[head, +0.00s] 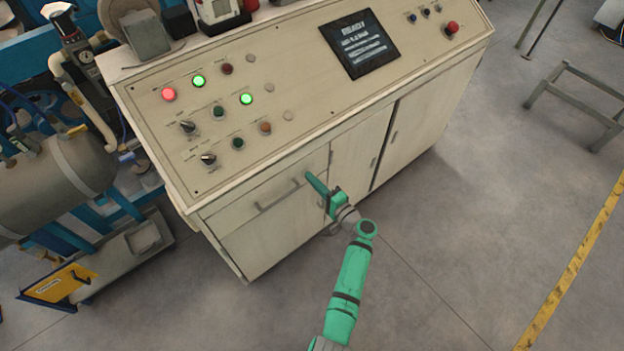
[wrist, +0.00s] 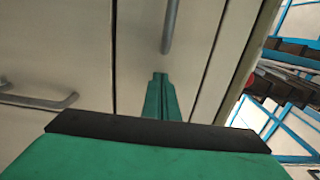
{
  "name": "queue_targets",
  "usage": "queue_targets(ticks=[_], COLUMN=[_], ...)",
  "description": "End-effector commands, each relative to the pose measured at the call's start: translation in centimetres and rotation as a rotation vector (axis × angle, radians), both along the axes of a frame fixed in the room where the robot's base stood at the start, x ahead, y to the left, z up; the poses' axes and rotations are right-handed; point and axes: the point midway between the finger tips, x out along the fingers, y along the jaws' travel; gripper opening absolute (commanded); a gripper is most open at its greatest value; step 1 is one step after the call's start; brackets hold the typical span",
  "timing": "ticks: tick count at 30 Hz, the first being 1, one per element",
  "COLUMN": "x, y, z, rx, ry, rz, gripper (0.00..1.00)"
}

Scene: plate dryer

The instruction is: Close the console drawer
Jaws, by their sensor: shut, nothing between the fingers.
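The console drawer (head: 238,210) is the upper left panel on the console's front, with a grey horizontal bar handle (head: 277,196). Its front looks nearly flush with the console; I cannot tell whether a small gap is left. In the wrist view the drawer handle (wrist: 40,101) shows at the left edge. My gripper (head: 311,178) is shut and empty, in front of the console near the drawer's right end. In the wrist view its closed fingertips (wrist: 160,80) point at the panel right of the drawer, just below a vertical handle (wrist: 170,25). I cannot tell whether they touch.
The beige console (head: 300,115) has lit buttons and a dark screen (head: 359,43) on its sloped top. Cabinet doors (head: 400,130) lie right of the drawer. A grey tank (head: 65,175) and blue machinery stand at the left.

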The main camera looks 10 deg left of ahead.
Motion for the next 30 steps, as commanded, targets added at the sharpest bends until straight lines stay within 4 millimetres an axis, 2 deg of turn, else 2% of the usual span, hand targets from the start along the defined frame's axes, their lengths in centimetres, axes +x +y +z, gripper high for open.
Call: queue_targets(ticks=[9,18,23,30], x=[-4.4,-7.5,-8.1,-8.2], y=[-4.6,-9.0,-9.8,-9.7], z=[-0.4,-0.4,-0.4,-0.4], rx=[0.007,0.008,0.008,0.008], ry=[0.007,0.007,0.007,0.007], rz=[0.004,-0.011,-0.012,-0.009], gripper=[0.00,0.00,0.00,0.00])
